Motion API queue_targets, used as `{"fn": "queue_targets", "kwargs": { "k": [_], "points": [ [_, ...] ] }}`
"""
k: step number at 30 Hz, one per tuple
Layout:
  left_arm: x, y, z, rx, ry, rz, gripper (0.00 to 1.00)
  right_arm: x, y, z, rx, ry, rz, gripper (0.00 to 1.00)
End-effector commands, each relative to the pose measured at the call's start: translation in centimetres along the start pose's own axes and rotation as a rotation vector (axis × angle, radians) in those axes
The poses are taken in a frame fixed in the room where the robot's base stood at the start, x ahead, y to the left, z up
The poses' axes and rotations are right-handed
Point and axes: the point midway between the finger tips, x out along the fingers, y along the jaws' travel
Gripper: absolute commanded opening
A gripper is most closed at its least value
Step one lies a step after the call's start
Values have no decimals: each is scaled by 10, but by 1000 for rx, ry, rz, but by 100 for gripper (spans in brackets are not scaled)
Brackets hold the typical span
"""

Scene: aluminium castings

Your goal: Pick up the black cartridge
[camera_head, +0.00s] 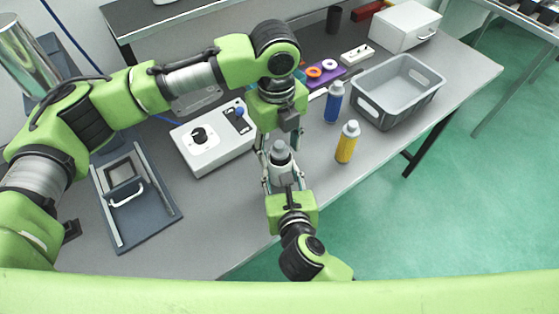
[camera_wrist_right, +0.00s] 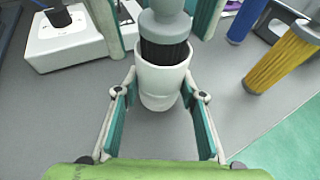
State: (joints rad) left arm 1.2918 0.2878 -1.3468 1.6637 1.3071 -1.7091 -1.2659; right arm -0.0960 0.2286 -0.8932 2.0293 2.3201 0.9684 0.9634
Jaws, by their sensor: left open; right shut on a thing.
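The black cartridge (camera_wrist_right: 164,52), ribbed with a grey cap, stands upright in a white cup (camera_wrist_right: 161,82); only a band of its black body shows above the rim. In the head view its grey cap (camera_head: 280,149) shows between the two grippers. My right gripper (camera_wrist_right: 160,92) is shut on the white cup, one teal finger on each side. My left gripper (camera_head: 277,146) comes from above and is open, its fingers on either side of the cartridge's upper part. I cannot tell whether they touch it.
A blue cartridge (camera_head: 333,104) and a yellow cartridge (camera_head: 346,145) stand to the right, before a grey crate (camera_head: 412,98). A white device (camera_head: 213,155) with a black knob and a dark fixture plate (camera_head: 155,218) lie left. A purple ring holder (camera_head: 324,80) is behind.

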Motion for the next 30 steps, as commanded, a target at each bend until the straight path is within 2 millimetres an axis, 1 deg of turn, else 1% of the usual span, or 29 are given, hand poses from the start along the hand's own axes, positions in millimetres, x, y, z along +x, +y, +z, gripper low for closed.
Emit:
{"fn": "queue_targets", "kwargs": {
  "k": [1, 2, 3, 5, 6, 7, 16, 20, 23, 30],
  "points": [
    [0, 0, 0, 0, 0, 0, 50, 0, 0, -1, 0, 2, 0, 14],
    [0, 0, 0, 0, 0, 0, 42, 0, 0, -1, 0, 2, 0, 14],
    [0, 0, 0, 0, 0, 0, 32, 0, 0, -1, 0, 2, 0, 14],
    [0, 0, 0, 0, 0, 0, 16, 0, 0, -1, 0, 2, 0, 14],
    [0, 0, 0, 0, 0, 0, 6, 0, 0, -1, 0, 2, 0, 14],
    [0, 0, 0, 0, 0, 0, 0, 0, 0, -1, 0, 2, 0, 14],
    [-2, 0, 0, 0, 0, 0, 0, 0, 0, -1, 0, 2, 0, 14],
    [-15, -1, 1, 0, -2, -2, 0, 0, 0, -1, 0, 3, 0, 14],
    [-35, -2, 0, 0, -3, -3, 0, 0, 0, -1, 0, 3, -1, 14],
    [-101, -4, 0, 0, -3, -4, 0, 0, 0, -1, 0, 3, -1, 14]
  ]
}}
